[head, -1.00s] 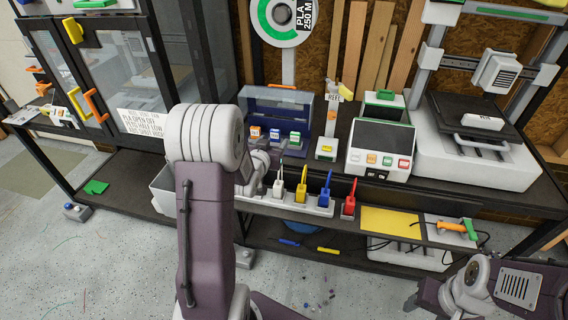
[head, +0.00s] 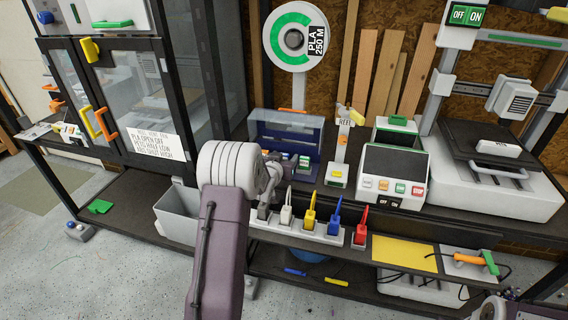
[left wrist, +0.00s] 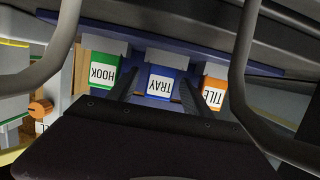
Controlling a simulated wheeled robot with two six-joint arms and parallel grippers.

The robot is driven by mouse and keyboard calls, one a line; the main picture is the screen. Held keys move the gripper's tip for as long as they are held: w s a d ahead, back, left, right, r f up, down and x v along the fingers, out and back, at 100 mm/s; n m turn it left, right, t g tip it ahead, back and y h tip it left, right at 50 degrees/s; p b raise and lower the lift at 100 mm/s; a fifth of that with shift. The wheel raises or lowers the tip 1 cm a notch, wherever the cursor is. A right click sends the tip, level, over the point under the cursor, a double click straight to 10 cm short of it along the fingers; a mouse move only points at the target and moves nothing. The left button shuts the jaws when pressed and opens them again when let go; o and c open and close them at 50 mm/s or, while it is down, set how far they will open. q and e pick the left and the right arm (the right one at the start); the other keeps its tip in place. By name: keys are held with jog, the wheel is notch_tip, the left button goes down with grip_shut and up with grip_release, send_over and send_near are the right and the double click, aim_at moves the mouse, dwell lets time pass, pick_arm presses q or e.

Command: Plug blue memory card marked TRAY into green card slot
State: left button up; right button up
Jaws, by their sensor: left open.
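The blue card marked TRAY (left wrist: 160,82) stands in the middle of a row in the left wrist view, its label upside down. Its blue case (head: 285,130) stands open on the bench; there my arm hides the card. My left gripper (left wrist: 158,92) is open, with one dark finger toward each side of the TRAY card; I cannot tell whether they touch it. In the head view the left gripper (head: 272,178) is at the case front, its fingertips unclear. A green-edged box (head: 396,124) stands behind the button console; I cannot tell whether it is the slot.
The green HOOK card (left wrist: 103,77) and orange TILE card (left wrist: 213,95) flank TRAY closely. White, yellow, blue and red upright plugs (head: 311,212) stand in front of the case. The button console (head: 393,168) and a printer (head: 495,180) are to the right.

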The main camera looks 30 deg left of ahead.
pick_arm(q)
jog(key=shift+r, duration=0.1)
grip_shut()
